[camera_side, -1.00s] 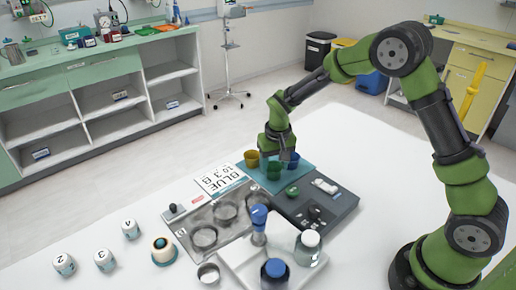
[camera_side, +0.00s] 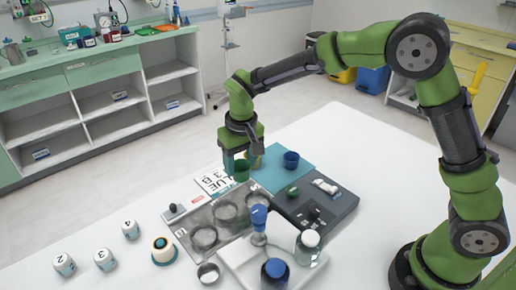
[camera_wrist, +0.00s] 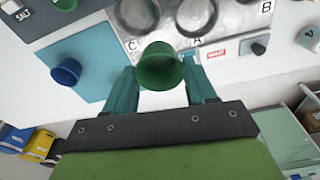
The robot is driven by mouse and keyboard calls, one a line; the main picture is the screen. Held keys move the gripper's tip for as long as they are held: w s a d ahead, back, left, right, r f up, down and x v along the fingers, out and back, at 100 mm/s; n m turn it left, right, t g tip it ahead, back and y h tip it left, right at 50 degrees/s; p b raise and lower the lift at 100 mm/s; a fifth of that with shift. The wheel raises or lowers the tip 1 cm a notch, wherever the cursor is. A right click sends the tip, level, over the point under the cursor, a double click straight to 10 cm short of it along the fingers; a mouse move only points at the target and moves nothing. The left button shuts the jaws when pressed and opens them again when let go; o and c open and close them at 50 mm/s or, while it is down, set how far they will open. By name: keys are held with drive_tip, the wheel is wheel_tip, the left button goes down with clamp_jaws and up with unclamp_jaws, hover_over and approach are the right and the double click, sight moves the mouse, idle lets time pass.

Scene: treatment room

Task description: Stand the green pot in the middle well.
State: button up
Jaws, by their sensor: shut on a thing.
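My gripper (camera_side: 242,163) is shut on the green pot (camera_side: 242,173), which is held in the air near the back of the metal well tray (camera_side: 190,221). In the wrist view the green pot (camera_wrist: 160,70) sits between the two teal fingers. The tray has three round wells in a row; the middle well (camera_side: 226,212) looks empty. It also shows at the top of the wrist view (camera_wrist: 196,14), near a label "A". The pot is not over this well. Whether the pot is tilted I cannot tell.
A blue pot (camera_side: 291,160) stands on the teal mat (camera_side: 273,178). A dark grey panel (camera_side: 330,208) lies right of the tray. A white stand (camera_side: 240,262) with bottles is in front.

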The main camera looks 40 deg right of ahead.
drive_tip(key=shift+n, duration=0.7)
drive_tip(key=shift+s+a+f, duration=0.2)
drive_tip(key=shift+a+f, duration=0.85)
drive_tip(key=shift+f, duration=0.05)
drive_tip(key=shift+s+a+f, duration=0.15)
drive_tip(key=shift+a+f, duration=0.9)
drive_tip(key=shift+f, duration=0.05)
drive_tip(key=shift+s+a+f, duration=0.2)
drive_tip(key=shift+a+f, duration=0.85)
drive_tip(key=shift+f, duration=0.05)
drive_tip(key=shift+f, duration=0.55)
drive_tip(key=o, duration=0.7)
drive_tip(key=shift+o, duration=0.2)
wheel_tip(320, 180, up, 11)
drive_tip(key=s, duration=0.1)
drive_tip(key=shift+s, duration=0.15)
